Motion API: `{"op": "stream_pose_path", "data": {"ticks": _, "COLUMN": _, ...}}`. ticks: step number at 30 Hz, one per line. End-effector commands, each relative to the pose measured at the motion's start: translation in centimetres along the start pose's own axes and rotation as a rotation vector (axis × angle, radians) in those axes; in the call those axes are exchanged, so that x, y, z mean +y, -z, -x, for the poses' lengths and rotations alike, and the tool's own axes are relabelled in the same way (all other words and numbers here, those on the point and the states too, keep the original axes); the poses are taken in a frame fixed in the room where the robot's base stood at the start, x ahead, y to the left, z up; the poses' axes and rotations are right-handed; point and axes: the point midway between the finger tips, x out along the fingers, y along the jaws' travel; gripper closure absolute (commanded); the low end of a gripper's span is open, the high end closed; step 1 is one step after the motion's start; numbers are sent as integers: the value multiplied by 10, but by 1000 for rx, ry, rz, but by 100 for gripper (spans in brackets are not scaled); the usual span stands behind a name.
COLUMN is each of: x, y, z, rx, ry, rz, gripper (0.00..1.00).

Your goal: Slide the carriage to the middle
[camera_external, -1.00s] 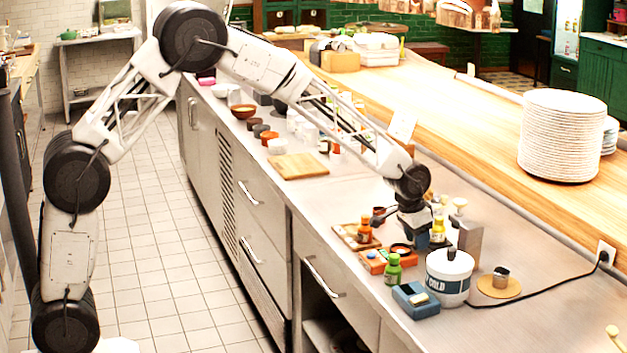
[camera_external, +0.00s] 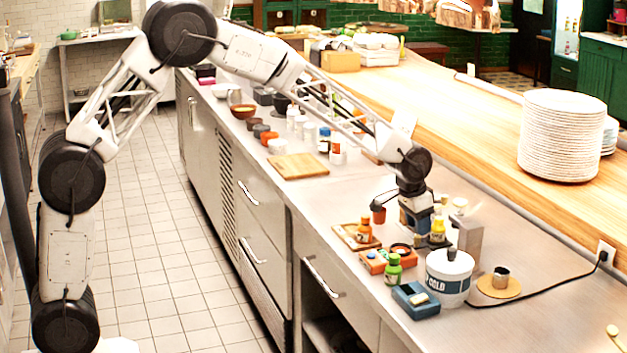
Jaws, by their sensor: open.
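My gripper (camera_external: 416,228) points down low over the steel counter, among small items, and is open. No part is clearly recognisable as the carriage at this size. A blue box (camera_external: 408,304) with a pale piece on top (camera_external: 420,298) lies near the counter's front edge, in front of my gripper. My gripper appears apart from the blue box.
A yellow bottle (camera_external: 438,230), grey box (camera_external: 467,235), orange bottle (camera_external: 364,232), green bottle (camera_external: 393,270) and white COLD tub (camera_external: 449,277) crowd the gripper. A small reddish cup (camera_external: 378,214) stands left of it. A cork mat (camera_external: 508,288) holds a metal cup.

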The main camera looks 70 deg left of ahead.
Motion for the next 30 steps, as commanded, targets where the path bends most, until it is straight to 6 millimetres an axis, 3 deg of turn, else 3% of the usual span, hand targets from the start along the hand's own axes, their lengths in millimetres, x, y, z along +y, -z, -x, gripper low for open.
{"op": "stream_pose_path", "data": {"ticks": 10, "x": 0, "y": 4, "z": 16, "rx": 0, "ry": 0, "rz": 0, "gripper": 57}}
{"op": "stream_pose_path", "data": {"ticks": 23, "x": 0, "y": 4, "z": 18, "rx": 0, "ry": 0, "rz": 0, "gripper": 57}}
{"op": "stream_pose_path", "data": {"ticks": 30, "x": 2, "y": -7, "z": 36, "rx": 0, "ry": 0, "rz": -1, "gripper": 57}}
